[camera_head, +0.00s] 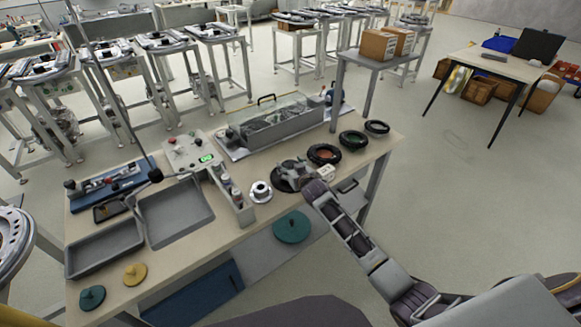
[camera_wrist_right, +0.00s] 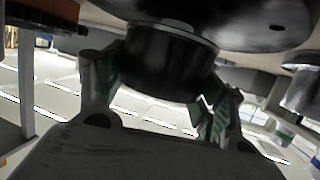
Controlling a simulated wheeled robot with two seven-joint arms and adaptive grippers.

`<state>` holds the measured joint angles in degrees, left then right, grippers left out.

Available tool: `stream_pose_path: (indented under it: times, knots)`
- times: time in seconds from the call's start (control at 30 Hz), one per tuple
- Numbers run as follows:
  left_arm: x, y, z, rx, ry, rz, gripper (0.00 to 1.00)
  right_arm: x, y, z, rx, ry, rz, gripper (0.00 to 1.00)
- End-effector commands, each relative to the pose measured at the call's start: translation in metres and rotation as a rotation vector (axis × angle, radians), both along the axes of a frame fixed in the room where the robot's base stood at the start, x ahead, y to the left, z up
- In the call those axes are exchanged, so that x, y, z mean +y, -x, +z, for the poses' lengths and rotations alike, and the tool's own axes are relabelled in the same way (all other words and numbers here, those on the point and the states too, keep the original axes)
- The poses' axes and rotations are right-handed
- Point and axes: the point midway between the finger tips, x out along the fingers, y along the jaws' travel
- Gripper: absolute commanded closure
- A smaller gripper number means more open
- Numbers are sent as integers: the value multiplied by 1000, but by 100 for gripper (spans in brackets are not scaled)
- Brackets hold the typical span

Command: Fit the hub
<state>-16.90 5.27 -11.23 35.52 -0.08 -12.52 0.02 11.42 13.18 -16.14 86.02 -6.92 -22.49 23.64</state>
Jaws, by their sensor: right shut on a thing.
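My right gripper (camera_head: 297,174) is at the right part of the long workbench (camera_head: 215,238), over a dark round piece (camera_head: 283,186). In the right wrist view my right gripper (camera_wrist_right: 160,78) has its green-padded fingers on either side of a black cylinder with a pale rim (camera_wrist_right: 168,62), shut on it. A wide dark disc (camera_wrist_right: 225,22) lies directly above the cylinder; I cannot tell if they are one piece. A pale flanged hub (camera_head: 261,192) stands on the bench just left of the gripper. My left gripper is not in view.
Dark rings (camera_head: 323,154) line the bench to the right. A clear-covered machine (camera_head: 272,122) stands behind. Grey trays (camera_head: 104,248), a control box (camera_head: 189,152), and yellow (camera_head: 135,274) and teal (camera_head: 92,297) knobbed discs are at left. Floor right of the bench is open.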

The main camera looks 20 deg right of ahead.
Motion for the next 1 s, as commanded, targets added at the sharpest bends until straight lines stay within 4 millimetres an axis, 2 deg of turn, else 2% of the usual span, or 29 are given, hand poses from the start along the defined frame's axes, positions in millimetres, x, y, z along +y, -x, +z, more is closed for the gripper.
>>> stream_pose_path:
  times: [0.3,0.7,0.73,0.9,1.0]
  knots:
    - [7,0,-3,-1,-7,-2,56,0,-1,-2,-5,-1,0,76]
    - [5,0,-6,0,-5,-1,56,0,-1,-8,-4,0,0,76]
    - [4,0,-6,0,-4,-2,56,0,-1,-8,-4,0,0,29]
    - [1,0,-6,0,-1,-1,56,0,-1,-8,-3,0,0,7]
    - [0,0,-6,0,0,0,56,0,0,-9,-2,0,0,5]
